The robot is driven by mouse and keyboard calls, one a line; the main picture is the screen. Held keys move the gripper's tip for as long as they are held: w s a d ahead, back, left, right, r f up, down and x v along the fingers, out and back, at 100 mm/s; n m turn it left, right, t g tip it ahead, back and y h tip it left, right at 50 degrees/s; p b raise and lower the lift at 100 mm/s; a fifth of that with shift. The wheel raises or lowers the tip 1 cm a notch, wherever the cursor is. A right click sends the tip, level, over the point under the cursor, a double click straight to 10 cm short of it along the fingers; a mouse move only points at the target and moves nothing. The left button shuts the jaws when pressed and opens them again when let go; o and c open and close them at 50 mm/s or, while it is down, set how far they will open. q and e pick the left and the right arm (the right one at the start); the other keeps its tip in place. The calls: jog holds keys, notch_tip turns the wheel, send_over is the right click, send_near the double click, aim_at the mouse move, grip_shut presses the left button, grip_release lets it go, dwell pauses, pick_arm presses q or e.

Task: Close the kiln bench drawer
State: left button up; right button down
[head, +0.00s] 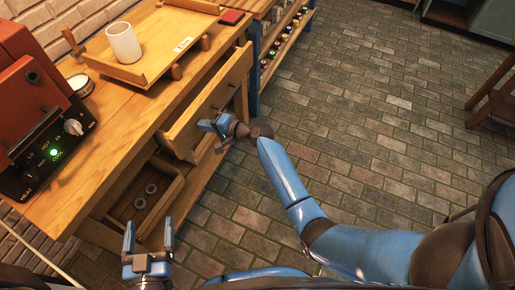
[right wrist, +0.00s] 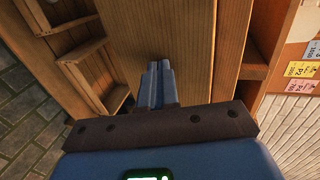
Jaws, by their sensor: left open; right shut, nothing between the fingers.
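The kiln bench drawer (head: 208,104) is under the bench top, its wooden front standing out a little past the bench edge in the head view. A small dark handle shows on the front. My right gripper (head: 218,132) is shut and empty, close in front of the drawer front. In the right wrist view its closed fingers (right wrist: 157,84) point at a wooden panel (right wrist: 180,35); I cannot tell if they touch it. My left gripper (head: 148,238) is open and empty, low at the bottom, in front of the bench's lower compartment.
The bench top (head: 112,142) holds a red kiln box (head: 28,85) with a control panel, and a tray (head: 168,58) with a white cup (head: 124,43). The lower compartment (head: 120,208) holds dark rings. A shelf of small jars (head: 285,42) stands beyond. The brick floor (head: 350,110) is clear.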

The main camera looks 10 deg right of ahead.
jog(key=w+a+b, duration=0.1)
jog(key=a, duration=0.1)
jog(key=w+a+b, duration=0.1)
jog(key=w+a, duration=0.2)
jog(key=a, duration=0.1)
jog(key=shift+w+a+f+b, duration=0.15)
jog(key=shift+w+a+b, duration=0.1)
jog(key=shift+a+b, duration=0.15)
jog(key=shift+w, duration=0.1)
pick_arm(q)
jog(key=f, duration=0.3)
jog(key=shift+s+d+f, duration=0.1)
jog(key=shift+d+f, duration=0.1)
jog(key=shift+f, duration=0.1)
pick_arm(e)
jog(key=shift+r, duration=0.3)
